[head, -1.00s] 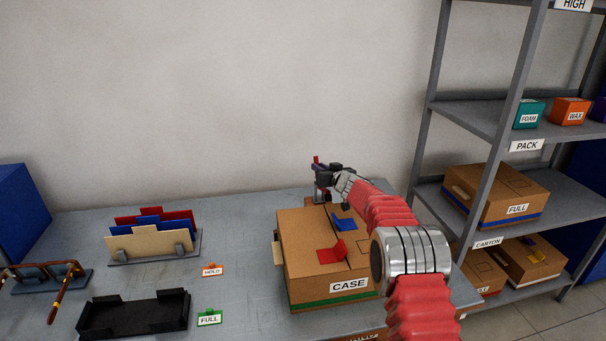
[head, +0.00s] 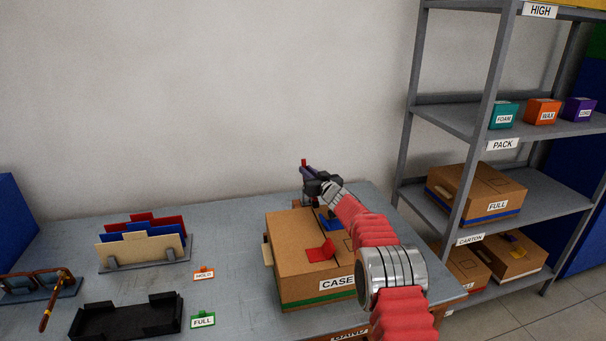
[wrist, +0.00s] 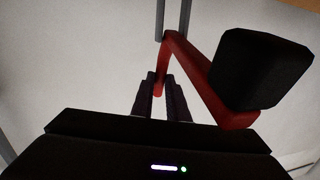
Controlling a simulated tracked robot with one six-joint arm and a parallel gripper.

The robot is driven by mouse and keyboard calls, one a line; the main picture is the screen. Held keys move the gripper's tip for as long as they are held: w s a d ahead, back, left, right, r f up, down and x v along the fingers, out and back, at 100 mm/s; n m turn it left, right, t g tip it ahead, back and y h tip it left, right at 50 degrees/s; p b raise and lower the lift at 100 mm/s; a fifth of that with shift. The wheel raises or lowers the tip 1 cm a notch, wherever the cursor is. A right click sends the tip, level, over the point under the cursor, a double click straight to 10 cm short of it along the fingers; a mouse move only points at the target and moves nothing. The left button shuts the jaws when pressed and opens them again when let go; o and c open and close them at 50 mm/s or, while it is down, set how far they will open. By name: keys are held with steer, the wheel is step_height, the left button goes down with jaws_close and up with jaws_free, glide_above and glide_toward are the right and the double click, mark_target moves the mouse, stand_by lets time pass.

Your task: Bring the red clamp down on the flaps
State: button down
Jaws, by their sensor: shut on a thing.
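The red clamp (wrist: 203,82) is a bent red bar with a black pad (wrist: 262,70) in the wrist view. In the head view its red tip (head: 304,163) stands raised behind the case. My gripper (wrist: 160,85) is shut on the clamp's red bar, with a dark finger on each side. In the head view my gripper (head: 314,186) is at the case's far edge, partly hiding the clamp. The brown case (head: 290,241) stands on the bench with its top flaps (head: 296,228) lying about flat. A red piece (head: 322,253) and a blue piece (head: 328,224) sit on top.
My arm crosses over the case's right side. HOLD (head: 203,275) and FULL (head: 203,320) tags lie between. A grey shelf (head: 460,115) stands right.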

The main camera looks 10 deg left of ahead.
steer(key=shift+d+f, duration=0.25)
steer(key=shift+f, duration=0.35)
steer(key=c, duration=1.9)
jaws_free()
steer(key=shift+w, duration=0.1)
steer(key=shift+c, duration=0.2)
steer(key=shift+o, duration=1.1)
steer(key=shift+a+r, duration=0.2)
steer(key=shift+r, duration=0.15)
steer(key=shift+r, duration=0.15)
steer(key=shift+s, duration=0.2)
steer(key=v, duration=1.3)
steer(key=shift+s+d, duration=0.2)
